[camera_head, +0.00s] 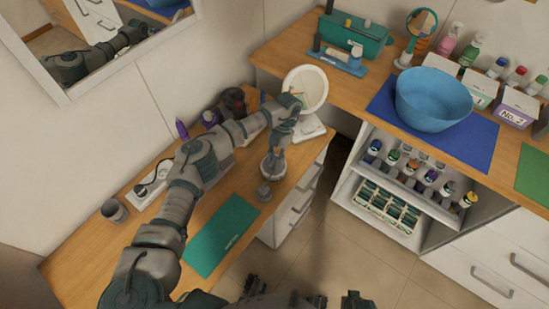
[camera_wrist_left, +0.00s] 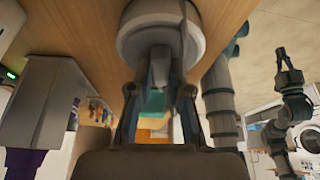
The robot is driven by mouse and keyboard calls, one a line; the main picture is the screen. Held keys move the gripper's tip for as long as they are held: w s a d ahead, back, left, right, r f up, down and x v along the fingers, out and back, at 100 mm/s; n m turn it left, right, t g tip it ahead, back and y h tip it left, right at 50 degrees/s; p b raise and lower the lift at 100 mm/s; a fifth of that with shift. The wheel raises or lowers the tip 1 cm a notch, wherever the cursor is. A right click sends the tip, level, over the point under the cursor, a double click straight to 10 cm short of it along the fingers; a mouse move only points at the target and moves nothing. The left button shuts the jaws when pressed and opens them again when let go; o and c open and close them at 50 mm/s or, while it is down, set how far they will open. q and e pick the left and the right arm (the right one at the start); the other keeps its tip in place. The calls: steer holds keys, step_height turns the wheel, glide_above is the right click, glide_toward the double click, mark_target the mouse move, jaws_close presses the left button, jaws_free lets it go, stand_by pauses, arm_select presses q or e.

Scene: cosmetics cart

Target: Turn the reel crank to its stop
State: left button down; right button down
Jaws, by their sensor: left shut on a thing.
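The reel (camera_head: 272,166) is a grey round thing on the wooden counter, near its right edge. In the wrist view a pale round part of it (camera_wrist_left: 150,32) fills the top middle. My left gripper (camera_head: 276,148) reaches down over the reel. In the wrist view its two fingers (camera_wrist_left: 158,105) stand on either side of a grey crank part (camera_wrist_left: 159,68) below the round part, and it is shut on this crank. The crank's exact angle is hard to tell. My right gripper (camera_wrist_left: 289,65) shows small in the wrist view, away from the reel, its fingers apart and empty.
A round mirror (camera_head: 305,88) stands just behind the reel. A green mat (camera_head: 221,235) lies nearer me, a grey cup (camera_head: 114,211) at left. A blue bowl (camera_head: 432,99) sits on the right counter.

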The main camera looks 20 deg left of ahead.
arm_select(q)
steer(key=c, duration=1.1)
jaws_free()
steer(key=v, duration=1.2)
steer(key=shift+w+d+f, duration=0.1)
